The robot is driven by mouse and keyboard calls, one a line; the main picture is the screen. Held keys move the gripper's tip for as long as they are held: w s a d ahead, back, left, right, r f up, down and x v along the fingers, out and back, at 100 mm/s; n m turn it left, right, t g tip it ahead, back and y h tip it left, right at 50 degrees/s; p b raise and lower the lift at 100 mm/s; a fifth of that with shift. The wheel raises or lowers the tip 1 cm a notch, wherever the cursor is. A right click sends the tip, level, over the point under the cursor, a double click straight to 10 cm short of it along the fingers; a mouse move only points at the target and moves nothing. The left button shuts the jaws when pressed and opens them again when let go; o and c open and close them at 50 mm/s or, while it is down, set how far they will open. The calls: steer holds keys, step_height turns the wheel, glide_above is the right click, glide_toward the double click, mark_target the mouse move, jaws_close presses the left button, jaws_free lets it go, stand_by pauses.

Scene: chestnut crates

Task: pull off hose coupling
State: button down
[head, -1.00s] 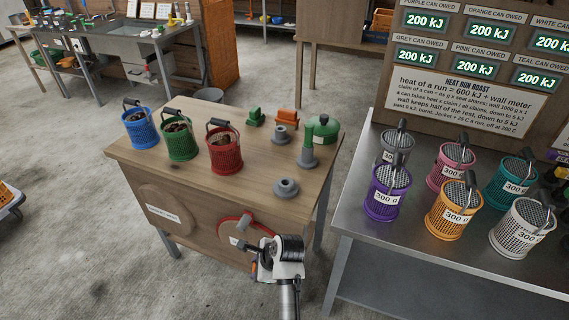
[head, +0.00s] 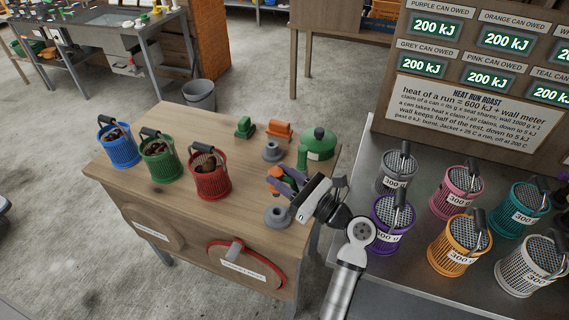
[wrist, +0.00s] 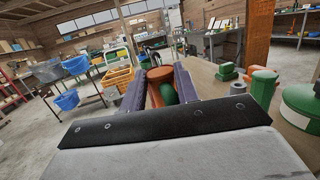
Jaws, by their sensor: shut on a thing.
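My gripper (head: 281,186) has purple fingers and is above the right front of the wooden bench (head: 165,190). It is shut on an orange piece (wrist: 160,75), which I take for the hose coupling. Green (wrist: 168,93) shows between the fingers below the orange in the wrist view. The fingers hide much of the held piece in the head view. A grey flanged fitting (head: 277,216) stands on the bench just below the gripper; I cannot tell whether the held piece touches it. Another grey fitting (head: 272,151) stands farther back.
A green block (head: 245,127) and an orange block (head: 279,130) are at the back. Blue (head: 121,150), green (head: 160,160) and red (head: 210,178) baskets stand left.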

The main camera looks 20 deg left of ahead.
steer(key=shift+s+r, duration=0.15)
steer(key=shift+r+p, duration=0.1)
steer(key=shift+p, duration=0.35)
step_height(320, 180, down, 6)
steer(key=b, duration=0.2)
steer(key=shift+b, duration=0.3)
steer(key=shift+d+p, duration=0.1)
steer(key=shift+p, duration=0.8)
stand_by(0.8)
steer(key=shift+f, duration=0.25)
stand_by(0.3)
steer(key=shift+f+b, duration=0.8)
steer(key=shift+f, duration=0.95)
steer(key=c, duration=1)
jaws_free()
steer(key=shift+o, duration=0.2)
